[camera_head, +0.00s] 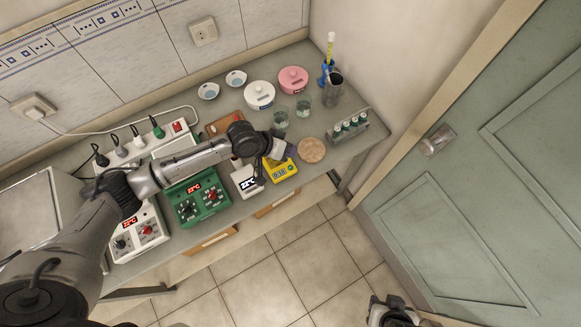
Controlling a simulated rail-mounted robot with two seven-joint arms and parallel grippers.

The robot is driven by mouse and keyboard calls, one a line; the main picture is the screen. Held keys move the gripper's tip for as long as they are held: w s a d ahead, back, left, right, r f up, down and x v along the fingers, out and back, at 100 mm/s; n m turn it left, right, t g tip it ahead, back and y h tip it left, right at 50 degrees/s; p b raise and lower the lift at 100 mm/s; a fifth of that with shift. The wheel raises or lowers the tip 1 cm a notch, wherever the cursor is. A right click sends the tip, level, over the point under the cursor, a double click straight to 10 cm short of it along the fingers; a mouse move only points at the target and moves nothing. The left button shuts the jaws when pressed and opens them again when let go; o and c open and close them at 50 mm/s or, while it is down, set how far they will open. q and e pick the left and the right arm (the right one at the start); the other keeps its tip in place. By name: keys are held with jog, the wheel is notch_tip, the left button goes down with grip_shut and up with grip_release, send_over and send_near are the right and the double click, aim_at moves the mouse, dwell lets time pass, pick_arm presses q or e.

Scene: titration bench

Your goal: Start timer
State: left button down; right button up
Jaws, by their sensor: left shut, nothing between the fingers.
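A yellow device with a small lit display (281,170) sits near the front edge of the bench. A small white device with a dark display (247,184) stands just left of it. I cannot tell for sure which of the two is the timer. My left gripper (277,150) is shut and empty, over the back of the yellow device and partly hiding it. I cannot tell whether it touches it. My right gripper (391,312) shows only in part at the bottom edge, and its fingers are unclear.
A green device with knobs (199,197) and a white one (140,232) stand left. Beakers (281,118), a white pot (259,94), a pink pot (293,79), a round cork-like mat (311,150) and a vial rack (347,127) stand behind and right. A power strip (143,146) lies at the back left.

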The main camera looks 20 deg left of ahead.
pick_arm(q)
jog(key=b, duration=0.5)
send_over(289, 166)
notch_tip(289, 166, down, 5)
jog(key=shift+f, duration=0.15)
jog(key=shift+f+b, duration=0.4)
jog(key=shift+f, duration=0.65)
dwell(0.7)
jog(key=shift+f, duration=0.2)
jog(key=shift+f, duration=0.15)
